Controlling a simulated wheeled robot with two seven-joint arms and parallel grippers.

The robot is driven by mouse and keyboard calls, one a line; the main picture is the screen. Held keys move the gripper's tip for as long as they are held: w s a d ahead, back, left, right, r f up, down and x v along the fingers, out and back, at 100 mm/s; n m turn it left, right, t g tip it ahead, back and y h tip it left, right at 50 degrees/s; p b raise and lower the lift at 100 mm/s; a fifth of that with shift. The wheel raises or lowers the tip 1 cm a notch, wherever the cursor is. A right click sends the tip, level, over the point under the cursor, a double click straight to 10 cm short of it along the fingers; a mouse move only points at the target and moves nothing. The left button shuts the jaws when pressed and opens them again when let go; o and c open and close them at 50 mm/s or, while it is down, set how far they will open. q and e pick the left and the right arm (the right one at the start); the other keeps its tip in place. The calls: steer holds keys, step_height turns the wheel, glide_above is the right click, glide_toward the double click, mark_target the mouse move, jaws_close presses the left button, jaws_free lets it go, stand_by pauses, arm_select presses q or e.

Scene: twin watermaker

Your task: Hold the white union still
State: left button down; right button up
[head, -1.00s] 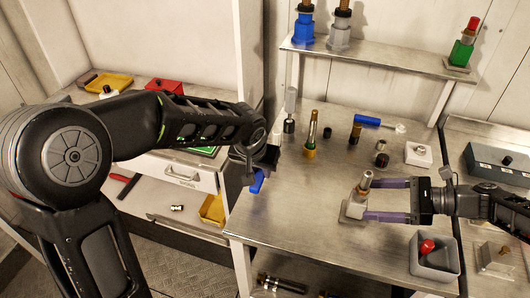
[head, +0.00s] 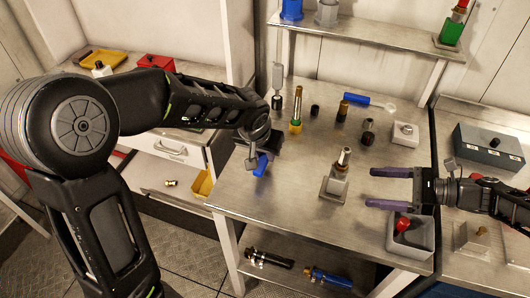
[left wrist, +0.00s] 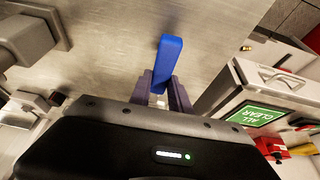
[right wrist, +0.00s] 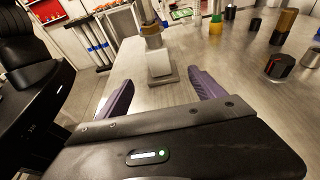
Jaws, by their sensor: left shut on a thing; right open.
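The white union (head: 339,176), a pale grey-white hex body with a metal fitting on top, stands upright on a square plate on the middle bench. It also shows in the right wrist view (right wrist: 158,62), straight ahead of the fingers. My right gripper (head: 371,187) is open and empty, to the right of the union and apart from it. My left gripper (left wrist: 165,92) is shut on a blue handle (left wrist: 169,62) at the bench's left side. The handle's far end is hidden in the head view, where the blue part (head: 262,165) shows below the gripper.
A grey bin (head: 422,236) with a red-capped part stands at the front right. A shelf (head: 372,43) runs above the back. The bench's front middle is clear.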

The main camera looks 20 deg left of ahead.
mark_target(340, 184)
arm_select(q)
steer(key=shift+d, duration=0.1)
steer(key=shift+f+b, duration=0.45)
arm_select(e)
steer(key=shift+x, duration=0.8)
arm_select(q)
step_height(340, 184, down, 3)
steer(key=b, duration=0.2)
steer(key=shift+r+b, duration=0.2)
steer(key=shift+b, duration=0.1)
arm_select(e)
steer(key=x, duration=0.4)
steer(key=shift+a+f, duration=0.3)
steer(key=shift+f, duration=0.05)
steer(key=shift+x, duration=1.8)
steer(key=shift+r, duration=0.2)
steer(key=shift+c, duration=0.5)
jaws_close()
steer(key=shift+c, duration=1.7)
jaws_free()
